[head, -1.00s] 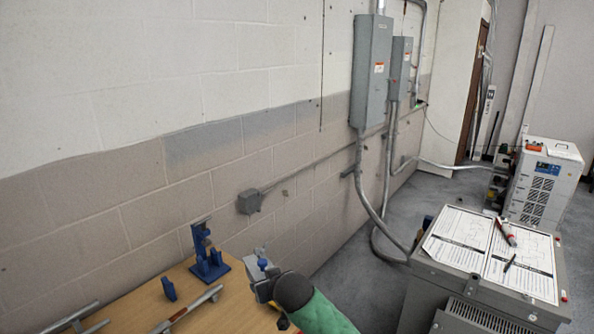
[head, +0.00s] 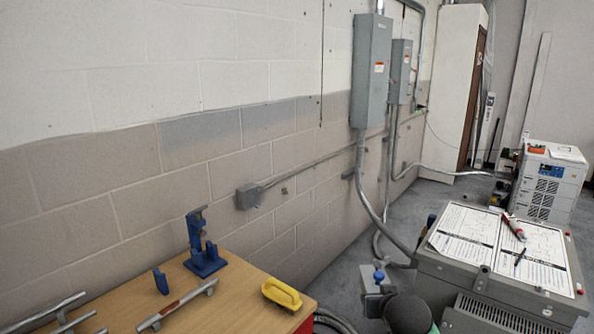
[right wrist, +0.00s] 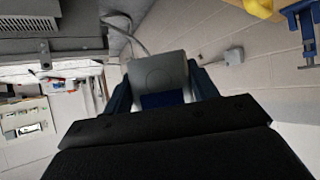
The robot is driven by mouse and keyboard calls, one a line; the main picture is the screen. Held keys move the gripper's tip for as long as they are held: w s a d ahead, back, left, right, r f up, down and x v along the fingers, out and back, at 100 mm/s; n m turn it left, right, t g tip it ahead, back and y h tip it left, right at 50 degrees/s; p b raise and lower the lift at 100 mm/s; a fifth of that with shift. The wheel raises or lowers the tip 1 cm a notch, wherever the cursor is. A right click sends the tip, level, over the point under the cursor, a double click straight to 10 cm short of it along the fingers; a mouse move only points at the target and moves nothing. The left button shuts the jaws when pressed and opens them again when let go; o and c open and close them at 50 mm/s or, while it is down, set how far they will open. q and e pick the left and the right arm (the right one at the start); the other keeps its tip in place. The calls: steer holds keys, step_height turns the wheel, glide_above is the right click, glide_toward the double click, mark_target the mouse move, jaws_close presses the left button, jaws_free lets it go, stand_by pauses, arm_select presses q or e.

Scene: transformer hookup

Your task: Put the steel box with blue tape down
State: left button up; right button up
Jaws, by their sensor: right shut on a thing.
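My right gripper (head: 377,283) is shut on the steel box with blue tape (right wrist: 158,72). In the right wrist view the grey box sits between the two dark blue fingers, with its blue tape (right wrist: 161,100) toward the palm. In the head view the gripper is in front of the grey transformer cabinet's left side, right of the wooden table (head: 225,305) and clear of it. The box is small there and partly hidden by the gripper and wrist. My left gripper is not in view.
The grey cabinet (head: 500,285) has papers (head: 465,233), a red marker (head: 514,227) and a pen on top. Conduit runs down the wall.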

steer(key=shift+s+a+f+b, duration=0.15)
steer(key=shift+f+b, duration=0.25)
steer(key=shift+f, duration=0.45)
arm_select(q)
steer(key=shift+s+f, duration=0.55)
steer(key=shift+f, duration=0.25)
arm_select(e)
steer(key=s+f, duration=0.7)
steer(key=f, duration=0.3)
steer(key=shift+s, duration=0.2)
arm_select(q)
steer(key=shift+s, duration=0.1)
